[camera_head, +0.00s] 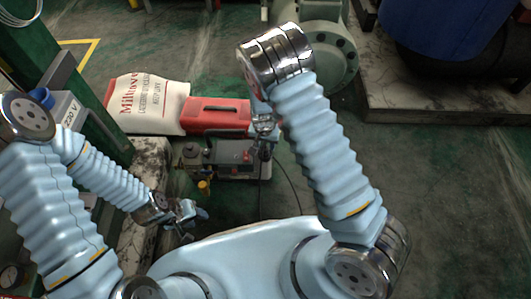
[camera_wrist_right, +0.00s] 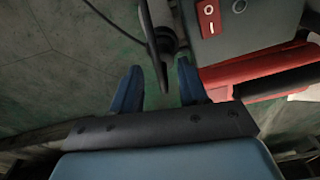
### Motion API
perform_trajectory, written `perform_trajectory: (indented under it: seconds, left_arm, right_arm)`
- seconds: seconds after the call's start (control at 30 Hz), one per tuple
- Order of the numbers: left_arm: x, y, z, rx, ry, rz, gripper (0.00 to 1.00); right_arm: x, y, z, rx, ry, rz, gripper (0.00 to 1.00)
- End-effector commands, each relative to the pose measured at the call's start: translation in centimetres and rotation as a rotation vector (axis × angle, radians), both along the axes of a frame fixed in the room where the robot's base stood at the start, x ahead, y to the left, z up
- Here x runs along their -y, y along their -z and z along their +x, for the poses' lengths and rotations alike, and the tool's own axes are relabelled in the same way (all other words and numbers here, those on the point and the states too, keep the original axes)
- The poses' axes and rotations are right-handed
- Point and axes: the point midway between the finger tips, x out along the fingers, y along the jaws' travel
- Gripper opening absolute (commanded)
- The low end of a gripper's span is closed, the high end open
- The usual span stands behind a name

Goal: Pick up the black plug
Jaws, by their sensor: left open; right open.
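In the right wrist view a black plug (camera_wrist_right: 165,42) with a black cable hangs beside the grey machine. Its lower end reaches down between the two blue fingertips of my right gripper (camera_wrist_right: 158,82), which is open. I cannot tell whether the fingers touch it. In the head view my right gripper (camera_head: 264,128) is over the small grey machine (camera_head: 235,158), beside the red case; the plug is too small to make out there. My left gripper (camera_head: 188,215) is open and empty, low on the left.
A red case (camera_head: 218,112) and a white printed bag (camera_head: 150,103) lie behind the machine. A box marked 220 V (camera_head: 70,113) is at left by a green post (camera_head: 100,135). A red rocker switch (camera_wrist_right: 208,18) shows on the machine.

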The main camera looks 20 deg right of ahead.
Motion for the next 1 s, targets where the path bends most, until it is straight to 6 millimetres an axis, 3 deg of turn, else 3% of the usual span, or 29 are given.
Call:
perform_trajectory:
  seconds: [0.4, 0.67, 0.9, 1.0]
  left_arm:
    - [0.1, 1.0, 0.0, -0.002, 0.002, -0.003, 0.43]
    - [0.1, 1.0, 0.0, -0.002, 0.002, -0.003, 0.43]
    - [0.1, 1.0, 0.0, -0.002, 0.002, -0.003, 0.43]
    - [0.1, 1.0, 0.0, -0.002, 0.002, -0.003, 0.43]
  right_arm:
    - [0.3, 5.2, 1.1, 0.000, 0.000, -0.001, 0.43]
    - [0.3, 5.4, 1.2, 0.000, -0.001, 0.000, 0.43]
    - [0.3, 5.4, 1.2, 0.000, -0.001, 0.000, 0.08]
    - [0.3, 5.4, 1.1, 0.000, -0.001, 0.000, 0.07]
